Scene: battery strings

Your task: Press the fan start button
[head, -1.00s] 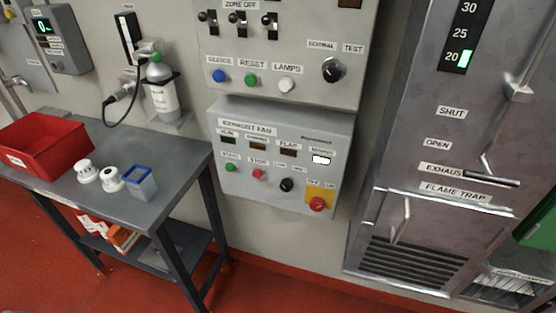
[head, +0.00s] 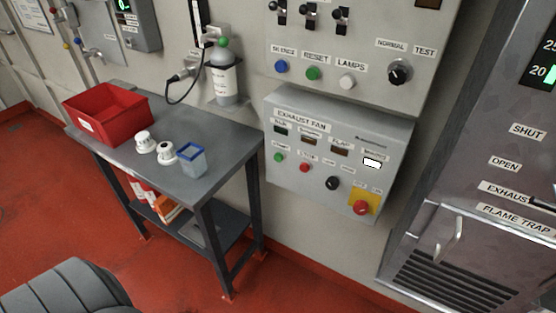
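The exhaust fan box (head: 290,190) is a grey panel on the wall, right of centre in the head view. Its green start button (head: 278,157) is at the left of the lower row, under a small label. A red stop button (head: 304,167) is just right of it. A black knob (head: 332,183) and a red button on a yellow plate (head: 361,207) follow further right. The indicator window at the right (head: 372,163) is lit white; the other windows are dark. Neither of my grippers is in view.
A grey table (head: 225,150) stands left of the box, with a red bin (head: 107,112), two white detectors (head: 145,141) and a blue-rimmed cup (head: 191,160). A dark ribbed object (head: 65,290) is at bottom left. The metal flame-trap cabinet (head: 470,225) is at right. Red floor shows at left.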

